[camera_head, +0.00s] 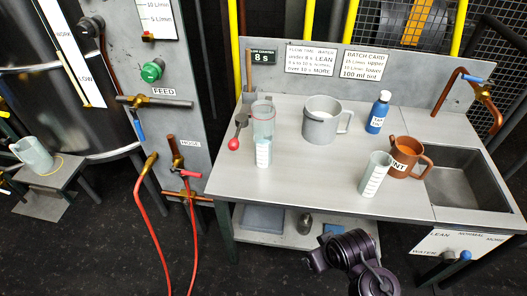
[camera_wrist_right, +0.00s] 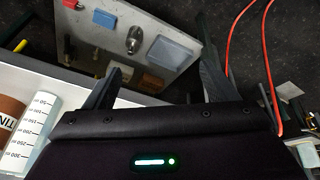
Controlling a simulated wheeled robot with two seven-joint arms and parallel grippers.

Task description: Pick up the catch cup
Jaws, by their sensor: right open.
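No vessel is labelled as the catch cup. On the bench, a small clear graduated cup (camera_head: 263,153) stands directly in front of and below a larger clear cylinder (camera_head: 264,118) at the left. A grey handled pot (camera_head: 320,126) stands behind the middle. A clear graduated cylinder (camera_head: 374,176) stands at the right front; it also shows in the wrist view (camera_wrist_right: 38,128). A translucent jug (camera_head: 33,155) sits on a low stand at far left. My right gripper (camera_wrist_right: 160,75) is open and empty, low in front of the bench. My left gripper is out of view.
A brown mug (camera_head: 405,158) and a blue bottle (camera_head: 378,112) stand near the sink (camera_head: 470,180). The lower shelf (camera_wrist_right: 120,40) holds several small items. Red hoses (camera_head: 150,215) hang left of the bench. The bench's front middle is clear.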

